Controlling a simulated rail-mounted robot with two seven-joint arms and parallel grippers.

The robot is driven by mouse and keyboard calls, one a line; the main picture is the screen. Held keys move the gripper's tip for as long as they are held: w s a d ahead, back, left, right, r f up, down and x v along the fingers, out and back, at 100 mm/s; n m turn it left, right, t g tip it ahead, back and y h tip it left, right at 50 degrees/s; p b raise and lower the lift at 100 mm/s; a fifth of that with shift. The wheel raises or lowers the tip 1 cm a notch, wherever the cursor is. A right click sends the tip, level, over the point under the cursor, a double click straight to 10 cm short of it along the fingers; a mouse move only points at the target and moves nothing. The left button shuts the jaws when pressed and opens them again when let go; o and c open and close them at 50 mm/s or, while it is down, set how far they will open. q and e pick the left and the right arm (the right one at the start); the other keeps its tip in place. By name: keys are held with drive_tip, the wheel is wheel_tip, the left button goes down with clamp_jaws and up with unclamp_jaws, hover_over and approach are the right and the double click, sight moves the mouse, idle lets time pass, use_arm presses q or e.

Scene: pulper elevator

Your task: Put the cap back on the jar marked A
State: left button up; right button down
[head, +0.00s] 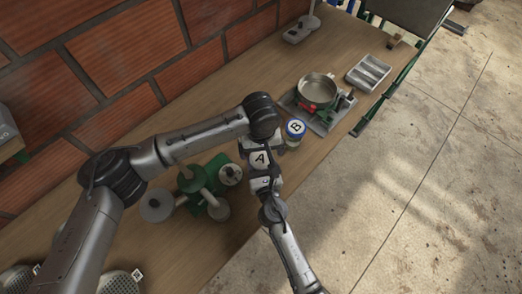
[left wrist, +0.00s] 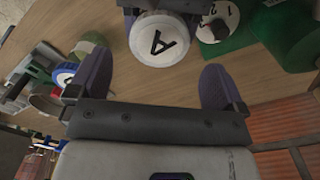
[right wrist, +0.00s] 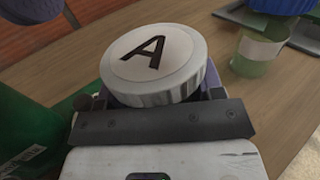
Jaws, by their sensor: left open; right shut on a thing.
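The white, ridged cap marked A (right wrist: 155,62) sits at the fingers of my right gripper (head: 264,180); it also shows in the head view (head: 259,159) and the left wrist view (left wrist: 162,42). The right fingers close below the cap's top, apparently around the jar marked A, whose body is hidden under the cap. I cannot tell how firmly the cap is seated. My left gripper (left wrist: 155,85) is open and empty, with its fingers close to the cap but apart from it. The jar marked B (head: 295,130) stands on the bench with a blue-rimmed cap.
A green stand with grey round knobs (head: 205,183) is left of the held jar. A metal pan (head: 317,90) on a grey base is beyond jar B, with a grey compartment tray (head: 368,73) behind. A brick wall (head: 120,60) borders the bench.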

sight(261, 158)
use_arm(q)
drive_tip(key=shift+c, duration=0.4)
drive_tip(key=shift+r, duration=0.35)
drive_tip(key=shift+r+n, duration=1.4)
drive_tip(key=shift+n, duration=0.3)
drive_tip(key=shift+f, duration=4)
